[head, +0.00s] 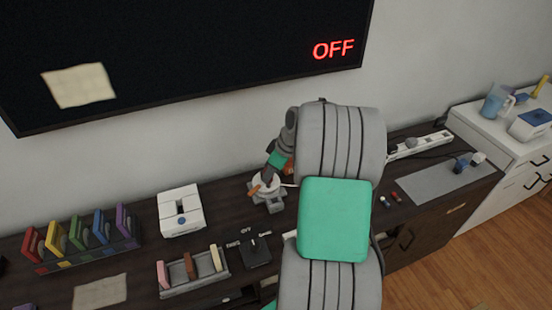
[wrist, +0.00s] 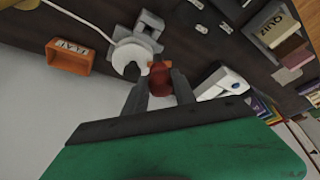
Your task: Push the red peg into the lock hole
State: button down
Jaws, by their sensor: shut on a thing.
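My gripper (wrist: 160,85) is shut on the red peg (wrist: 158,78), which shows between the two grey fingers in the wrist view. In the head view my gripper (head: 265,178) points down over a round white part (head: 266,187) on a grey base (head: 275,205). In the wrist view the white part (wrist: 128,52) and grey base (wrist: 150,22) lie just beyond the fingertips, close to the peg. I cannot tell whether the peg touches them. No lock hole can be made out; the peg's far end is partly hidden.
An orange box (wrist: 68,58) and a white cable (wrist: 82,20) lie beside the white part. On the dark cabinet stand a white device (head: 180,210), a grey rack (head: 195,275), a black switch box (head: 256,253) and a folder rack (head: 85,255). The wall screen (head: 190,60) is above.

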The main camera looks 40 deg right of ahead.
jog(key=shift+s+d+f+n, duration=0.15)
jog(key=shift+s+d, duration=0.05)
jog(key=shift+d, duration=0.2)
jog(key=shift+s+d+f+n, duration=0.15)
jog(key=shift+d, duration=0.25)
jog(key=shift+s+d, duration=0.1)
notch_tip(320, 180, down, 6)
jog(key=b, duration=0.5)
jog(key=shift+r, duration=0.1)
jog(key=shift+f+b, duration=2.3)
dwell(1.0)
jog(key=c, duration=0.9)
grip_release()
jog(key=shift+r, duration=0.1)
jog(key=v, duration=0.7)
jog(key=shift+s+r, duration=0.15)
jog(key=shift+r, duration=0.2)
